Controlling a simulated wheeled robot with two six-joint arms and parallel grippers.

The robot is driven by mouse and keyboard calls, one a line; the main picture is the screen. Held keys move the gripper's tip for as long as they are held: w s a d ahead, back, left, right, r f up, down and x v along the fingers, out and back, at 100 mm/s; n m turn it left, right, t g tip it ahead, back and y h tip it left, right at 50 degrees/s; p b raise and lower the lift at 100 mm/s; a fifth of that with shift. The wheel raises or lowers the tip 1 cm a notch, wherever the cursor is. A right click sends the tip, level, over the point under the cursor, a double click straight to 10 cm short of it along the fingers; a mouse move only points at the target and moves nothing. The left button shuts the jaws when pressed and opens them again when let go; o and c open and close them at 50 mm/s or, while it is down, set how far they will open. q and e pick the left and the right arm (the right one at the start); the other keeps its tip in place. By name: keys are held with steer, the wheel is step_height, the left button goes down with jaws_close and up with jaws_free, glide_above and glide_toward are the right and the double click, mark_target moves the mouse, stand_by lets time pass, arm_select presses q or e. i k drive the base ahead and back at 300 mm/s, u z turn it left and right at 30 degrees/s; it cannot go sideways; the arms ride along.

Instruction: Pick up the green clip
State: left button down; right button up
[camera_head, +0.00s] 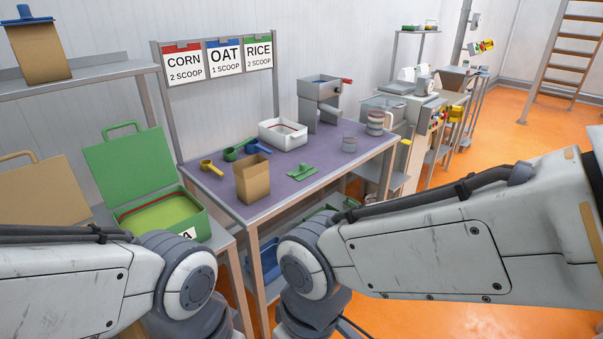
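A flat green clip (302,172) with a raised grip lies on the purple table top (225,197), near its front edge. It is right of an open brown paper bag (253,181) and apart from it. My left arm comes in from the lower left and my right arm from the right. Both bend down at the bottom of the view, in front of the table. Neither gripper's fingers show. Nothing covers the clip.
Yellow, green and blue scoops (238,152) lie behind the bag. A white bin (283,134), a grey machine (322,103) and a small grey cup (349,145) stand farther back. An open green case (160,215) is at left. The table around the clip is mostly clear.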

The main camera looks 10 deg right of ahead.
mark_target(304, 171)
steer(key=z, duration=1.15)
steer(key=i, duration=1.5)
steer(key=u, duration=2.05)
steer(key=i, duration=0.5)
steer(key=u, duration=0.1)
